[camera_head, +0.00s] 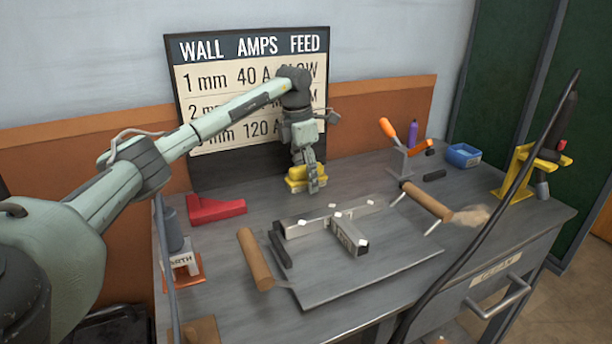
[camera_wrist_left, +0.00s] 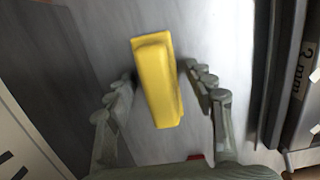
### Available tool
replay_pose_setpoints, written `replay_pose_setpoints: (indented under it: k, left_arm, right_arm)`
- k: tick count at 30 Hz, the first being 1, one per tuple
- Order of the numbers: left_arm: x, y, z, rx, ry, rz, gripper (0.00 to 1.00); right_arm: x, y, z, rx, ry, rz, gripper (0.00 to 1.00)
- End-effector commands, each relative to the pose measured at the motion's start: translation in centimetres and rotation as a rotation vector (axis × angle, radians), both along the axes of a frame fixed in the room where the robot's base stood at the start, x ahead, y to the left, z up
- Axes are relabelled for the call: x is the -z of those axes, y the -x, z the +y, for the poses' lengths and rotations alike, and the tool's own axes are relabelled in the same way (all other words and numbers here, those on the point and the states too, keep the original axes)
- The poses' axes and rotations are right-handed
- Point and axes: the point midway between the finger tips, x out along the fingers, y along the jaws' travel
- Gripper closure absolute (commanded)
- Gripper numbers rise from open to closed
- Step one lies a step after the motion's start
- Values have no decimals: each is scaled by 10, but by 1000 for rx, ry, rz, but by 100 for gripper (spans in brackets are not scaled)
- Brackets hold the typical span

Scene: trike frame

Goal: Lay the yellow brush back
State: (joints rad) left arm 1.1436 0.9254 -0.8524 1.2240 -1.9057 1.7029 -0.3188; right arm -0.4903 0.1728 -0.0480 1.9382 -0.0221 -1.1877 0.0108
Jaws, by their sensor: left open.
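The yellow brush (camera_head: 298,182) lies on the workbench in front of the sign board, at the back middle. My left gripper (camera_head: 312,178) points down right over it and hides part of it. In the left wrist view the brush (camera_wrist_left: 157,84) is a yellow block lying on grey metal, between the two fingers of my open left gripper (camera_wrist_left: 161,78). Gaps show on both sides, so the fingers appear apart from it. My right gripper is not in view.
A red angled block (camera_head: 215,209) lies left of the brush. A metal plate (camera_head: 370,272) with a T-shaped tube frame (camera_head: 345,232) fills the bench's middle. A dark cable crosses the right foreground.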

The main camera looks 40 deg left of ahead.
Motion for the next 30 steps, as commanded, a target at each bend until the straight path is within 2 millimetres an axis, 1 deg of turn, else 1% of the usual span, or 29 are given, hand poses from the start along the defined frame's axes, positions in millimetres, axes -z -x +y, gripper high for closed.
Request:
replay_pose_setpoints:
  k: [4,7,11,15,18,21,25,30]
  left_arm:
    - [-6,0,0,0,0,-1,46]
    - [-19,0,1,0,0,-4,46]
    - [-46,3,3,-1,0,-4,46]
    - [-77,7,4,-1,-1,-5,46]
    - [-95,9,5,0,1,-3,46]
    - [-110,10,6,0,0,-2,46]
    - [-120,12,6,0,0,-1,46]
    - [-123,13,7,0,0,1,46]
  right_arm:
    - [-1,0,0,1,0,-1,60]
    - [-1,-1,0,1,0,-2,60]
    - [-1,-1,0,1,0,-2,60]
    - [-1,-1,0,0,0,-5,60]
    - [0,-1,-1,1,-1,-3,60]
    - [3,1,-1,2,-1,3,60]
    - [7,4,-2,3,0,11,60]
    - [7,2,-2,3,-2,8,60]
